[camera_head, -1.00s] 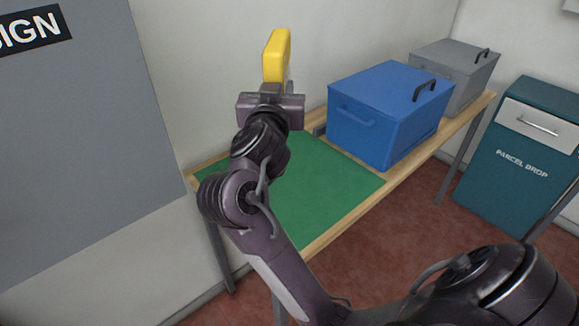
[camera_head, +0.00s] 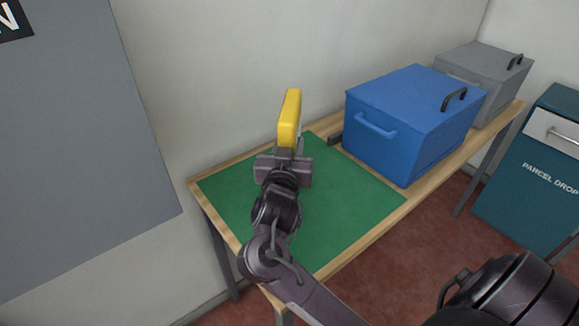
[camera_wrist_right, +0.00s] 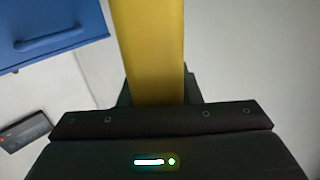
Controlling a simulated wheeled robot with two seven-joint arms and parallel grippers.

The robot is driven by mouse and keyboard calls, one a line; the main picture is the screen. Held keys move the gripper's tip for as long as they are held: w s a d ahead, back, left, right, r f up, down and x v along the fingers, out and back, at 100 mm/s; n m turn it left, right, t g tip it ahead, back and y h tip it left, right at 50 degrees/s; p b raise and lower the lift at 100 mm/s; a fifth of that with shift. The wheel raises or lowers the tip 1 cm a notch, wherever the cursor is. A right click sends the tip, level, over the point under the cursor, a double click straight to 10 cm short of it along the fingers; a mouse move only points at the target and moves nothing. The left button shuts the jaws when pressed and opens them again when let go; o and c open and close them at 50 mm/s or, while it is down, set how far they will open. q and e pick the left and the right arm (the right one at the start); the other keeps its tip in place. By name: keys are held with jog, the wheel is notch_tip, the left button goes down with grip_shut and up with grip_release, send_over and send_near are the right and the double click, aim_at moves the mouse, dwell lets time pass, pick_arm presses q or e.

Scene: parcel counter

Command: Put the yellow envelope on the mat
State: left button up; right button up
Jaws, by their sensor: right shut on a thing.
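The yellow envelope (camera_head: 290,112) stands upright in my right gripper (camera_head: 287,151), which is shut on its lower end. In the head view they show over the far part of the green mat (camera_head: 350,205); I cannot tell the exact height above it. The right wrist view shows the yellow envelope (camera_wrist_right: 150,50) rising from the jaws of the gripper (camera_wrist_right: 158,100). The mat lies flat on the left part of the wooden counter, partly hidden behind my right arm. My left gripper is not in view.
A blue box (camera_head: 405,120) with handles stands on the counter right of the mat. A grey box (camera_head: 490,75) is behind it. A small dark item (camera_head: 335,139) lies by the blue box. A teal parcel drop bin (camera_head: 530,185) stands at the right. The visible mat is bare.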

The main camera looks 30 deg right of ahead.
notch_tip(320, 180, down, 5)
jog(key=shift+f, duration=0.1)
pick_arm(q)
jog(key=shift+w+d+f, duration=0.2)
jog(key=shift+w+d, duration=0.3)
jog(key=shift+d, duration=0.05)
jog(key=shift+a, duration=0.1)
pick_arm(e)
jog(key=shift+f+b, duration=0.15)
jog(key=shift+b, duration=0.15)
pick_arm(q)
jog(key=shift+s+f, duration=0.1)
pick_arm(e)
jog(key=o, duration=1.1)
